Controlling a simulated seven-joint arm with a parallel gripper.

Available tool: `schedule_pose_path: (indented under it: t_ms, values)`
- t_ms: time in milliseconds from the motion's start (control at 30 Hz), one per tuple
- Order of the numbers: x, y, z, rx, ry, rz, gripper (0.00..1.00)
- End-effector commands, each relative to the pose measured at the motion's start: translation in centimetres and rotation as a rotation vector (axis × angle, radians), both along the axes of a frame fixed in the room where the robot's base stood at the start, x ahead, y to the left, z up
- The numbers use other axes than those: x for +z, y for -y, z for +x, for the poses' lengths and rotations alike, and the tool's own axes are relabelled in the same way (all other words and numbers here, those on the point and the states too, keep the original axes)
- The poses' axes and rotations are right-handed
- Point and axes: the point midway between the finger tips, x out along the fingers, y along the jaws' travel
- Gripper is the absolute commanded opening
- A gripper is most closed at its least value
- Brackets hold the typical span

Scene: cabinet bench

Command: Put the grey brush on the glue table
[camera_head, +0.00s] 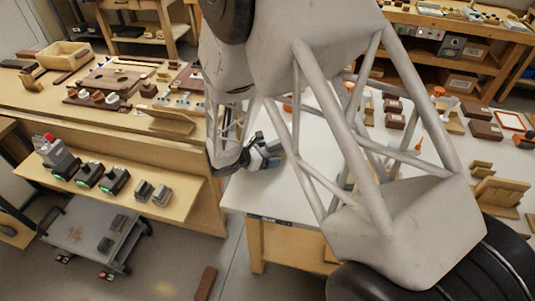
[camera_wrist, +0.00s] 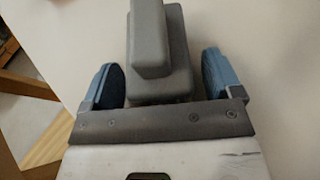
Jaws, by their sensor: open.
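The grey brush (camera_wrist: 158,45), a blocky grey body with a raised narrower top, is over the white surface of the glue table in the wrist view. My gripper (camera_wrist: 160,78) is open around it, with one blue finger on each side and a gap between each finger and the brush. In the head view my gripper (camera_head: 262,155) is low over the near left corner of the white glue table (camera_head: 240,196), which has a dark label on its front edge. The brush is hard to make out there, and I cannot tell whether its underside touches the table.
Orange-topped bottles and brown blocks (camera_head: 394,120) stand on the table's far right part. A wooden bench (camera_head: 160,140) at left has a lower shelf with dark tools and two grey blocks (camera_head: 152,193). A grey cart (camera_head: 90,235) stands below. The table's near left corner is mostly clear.

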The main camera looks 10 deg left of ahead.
Motion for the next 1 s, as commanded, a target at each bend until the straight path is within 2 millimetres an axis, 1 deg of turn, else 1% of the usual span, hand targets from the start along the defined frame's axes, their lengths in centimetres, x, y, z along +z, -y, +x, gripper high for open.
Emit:
schedule_pose_path:
  t_ms: [200, 433, 1000]
  values:
    - [0.3, 0.0, 0.0, 0.0, 0.001, 0.001, 0.85]
    - [0.9, -1.0, -1.0, 0.002, 0.001, 0.001, 0.85]
    - [3.8, -6.1, -6.1, 0.001, 0.001, 0.001, 0.85]
